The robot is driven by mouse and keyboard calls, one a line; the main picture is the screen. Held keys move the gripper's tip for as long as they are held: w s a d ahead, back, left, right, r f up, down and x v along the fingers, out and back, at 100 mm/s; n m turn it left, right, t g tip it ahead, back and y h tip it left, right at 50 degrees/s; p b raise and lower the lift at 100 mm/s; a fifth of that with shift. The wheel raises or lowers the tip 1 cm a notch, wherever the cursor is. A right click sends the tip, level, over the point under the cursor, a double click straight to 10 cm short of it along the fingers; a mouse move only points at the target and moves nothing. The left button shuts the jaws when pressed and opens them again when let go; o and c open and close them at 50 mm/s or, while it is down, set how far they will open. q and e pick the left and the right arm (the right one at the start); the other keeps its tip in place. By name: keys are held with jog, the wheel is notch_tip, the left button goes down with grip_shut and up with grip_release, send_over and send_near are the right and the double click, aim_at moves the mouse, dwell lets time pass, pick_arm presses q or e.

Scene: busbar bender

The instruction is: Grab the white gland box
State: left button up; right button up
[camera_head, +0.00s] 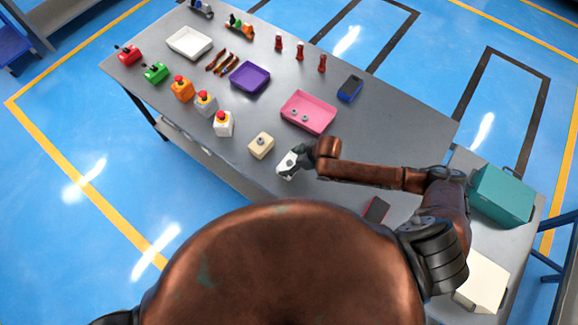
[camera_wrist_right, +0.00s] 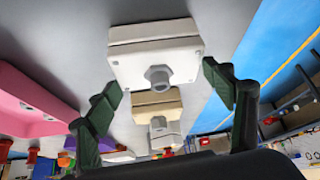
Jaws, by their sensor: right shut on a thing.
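The white gland box (camera_head: 286,164) is at the near edge of the grey table, right of the beige gland box (camera_head: 261,145). In the right wrist view the white gland box (camera_wrist_right: 158,62) shows its grey round gland facing the camera. The hand partly covers the box in the head view. I cannot tell whether the box touches the table. My left gripper is not in view.
A pink tray (camera_head: 308,112) with small round parts lies behind the hand, beside a blue device (camera_head: 350,88). A purple tray (camera_head: 249,78), white tray (camera_head: 189,43) and several button boxes (camera_head: 223,124) stand leftward. A dark red device (camera_head: 376,209) and teal box (camera_head: 502,194) are at right.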

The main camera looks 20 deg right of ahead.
jog(key=shift+c, duration=1.4)
